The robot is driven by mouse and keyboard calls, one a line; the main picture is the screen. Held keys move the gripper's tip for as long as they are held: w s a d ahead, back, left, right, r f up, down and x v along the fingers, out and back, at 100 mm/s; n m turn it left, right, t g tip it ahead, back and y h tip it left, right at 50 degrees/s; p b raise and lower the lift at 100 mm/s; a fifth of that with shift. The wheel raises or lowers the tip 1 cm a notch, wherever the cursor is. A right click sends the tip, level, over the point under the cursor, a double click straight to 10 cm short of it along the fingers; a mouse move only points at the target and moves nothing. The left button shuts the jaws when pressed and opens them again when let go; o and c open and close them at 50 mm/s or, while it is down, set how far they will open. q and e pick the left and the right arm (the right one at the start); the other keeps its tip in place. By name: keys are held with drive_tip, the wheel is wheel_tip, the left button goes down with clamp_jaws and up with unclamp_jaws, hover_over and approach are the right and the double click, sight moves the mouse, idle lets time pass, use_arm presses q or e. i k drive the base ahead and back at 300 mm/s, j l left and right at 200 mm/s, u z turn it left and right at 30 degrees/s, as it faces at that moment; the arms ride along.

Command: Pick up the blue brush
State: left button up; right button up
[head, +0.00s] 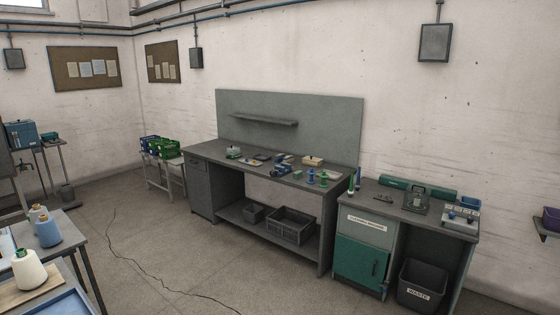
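I cannot make out a blue brush for certain at this distance. Small blue items lie among the tools on the long grey workbench (215,153). A slim upright item with blue and green parts (357,179) stands near the workbench's right end. More blue shows on the grey cabinet (415,224), in a small blue bin (470,203) and on a pale box (460,216) in front of it. Neither of my grippers is in view.
A table with yarn cones (47,231) and a blue tray (60,307) is at the near left. Green and blue crates (165,147) stand on a small table. A waste bin (420,285) is under the cabinet top.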

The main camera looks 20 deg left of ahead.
sight(279, 158)
drive_tip(key=i+j+u, duration=0.35)
drive_tip(key=i, duration=0.15)
drive_tip(key=i+j+u, duration=0.2)
drive_tip(key=i+u, duration=0.15)
drive_tip(key=i, duration=0.15)
drive_tip(key=i+u, duration=0.35)
drive_tip(key=i, duration=0.15)
drive_tip(key=i+z, duration=0.1)
drive_tip(key=i, duration=0.4)
drive_tip(key=i+j+z, duration=0.1)
drive_tip(key=i, duration=0.4)
drive_tip(key=i+j, duration=0.2)
drive_tip(key=i, duration=0.3)
drive_tip(key=i+j+z, duration=0.15)
drive_tip(key=i, duration=0.35)
